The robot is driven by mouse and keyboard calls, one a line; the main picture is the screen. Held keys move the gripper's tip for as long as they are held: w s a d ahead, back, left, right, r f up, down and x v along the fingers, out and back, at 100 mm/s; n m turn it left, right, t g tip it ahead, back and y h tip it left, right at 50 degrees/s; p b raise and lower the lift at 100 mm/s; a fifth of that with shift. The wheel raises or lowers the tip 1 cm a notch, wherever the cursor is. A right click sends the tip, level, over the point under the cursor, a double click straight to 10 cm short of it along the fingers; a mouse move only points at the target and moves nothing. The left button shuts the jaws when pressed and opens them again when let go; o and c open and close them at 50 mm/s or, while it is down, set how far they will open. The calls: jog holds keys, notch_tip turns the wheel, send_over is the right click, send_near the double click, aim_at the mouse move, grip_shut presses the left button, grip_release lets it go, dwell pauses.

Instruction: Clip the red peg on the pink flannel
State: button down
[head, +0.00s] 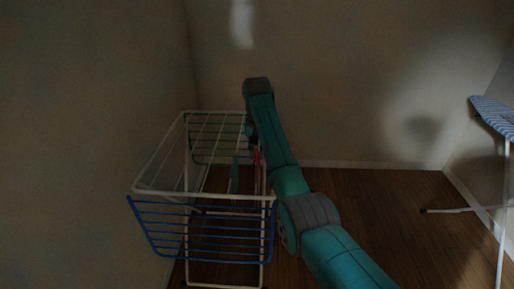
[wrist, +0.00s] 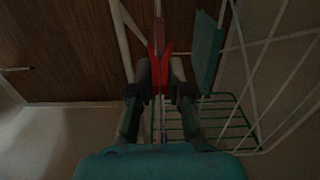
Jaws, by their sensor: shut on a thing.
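My gripper (wrist: 161,76) is shut on the red peg (wrist: 159,52) in the wrist view. The peg's forked end points away from the gripper. A narrow, dull pinkish strip (wrist: 159,29), perhaps the pink flannel seen edge-on, lies just past the peg's open end, in line with it. I cannot tell whether the peg touches it or is around it. In the head view a small red bit of the peg (head: 257,157) shows beside my arm at the rack's right side. My arm hides most of the gripper there.
A white drying rack (head: 160,193) has a blue wire wing (head: 200,229) in front and a green one (head: 212,160) behind. A teal cloth (wrist: 207,52) hangs right of the peg. A striped ironing board (head: 493,113) stands far right.

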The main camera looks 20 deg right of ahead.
aim_at(257, 178)
jog(key=shift+f, duration=1.9)
jog(key=shift+f, duration=1.5)
jog(key=c, duration=0.7)
grip_release()
jog(key=shift+r, duration=0.1)
notch_tip(257, 178, up, 7)
dwell(1.1)
jog(key=shift+s, duration=0.15)
dwell(0.3)
